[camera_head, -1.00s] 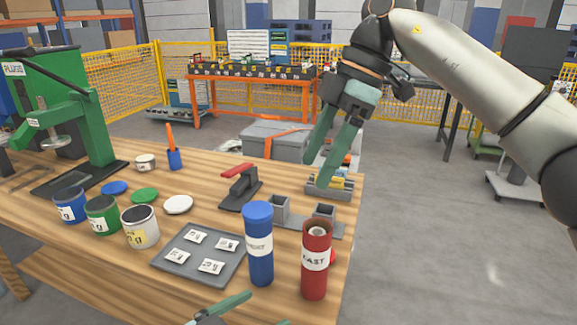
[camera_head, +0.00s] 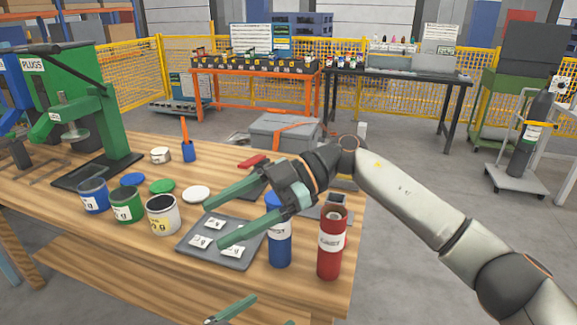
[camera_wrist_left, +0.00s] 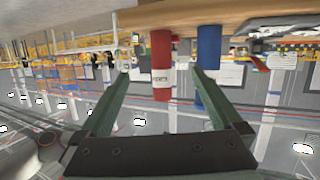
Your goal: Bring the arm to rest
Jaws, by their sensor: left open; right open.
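My right gripper (camera_head: 213,220) reaches in from the right in the head view. Its two green fingers are spread wide and empty, pointing left above the grey tray (camera_head: 188,247) of labelled packets. My left gripper (camera_head: 222,312) shows only a little at the bottom edge of the head view. In the left wrist view its fingers (camera_wrist_left: 158,88) are apart with nothing held. The red tube (camera_wrist_left: 161,62) appears beyond and between them, and the blue tube (camera_wrist_left: 208,55) beside the right finger.
The wooden bench (camera_head: 120,235) also holds blue, green and white cans (camera_head: 162,215), several lids and a green press (camera_head: 85,105). The red tube also stands at the bench's right (camera_head: 330,252). Open floor (camera_head: 420,285) lies right of the bench.

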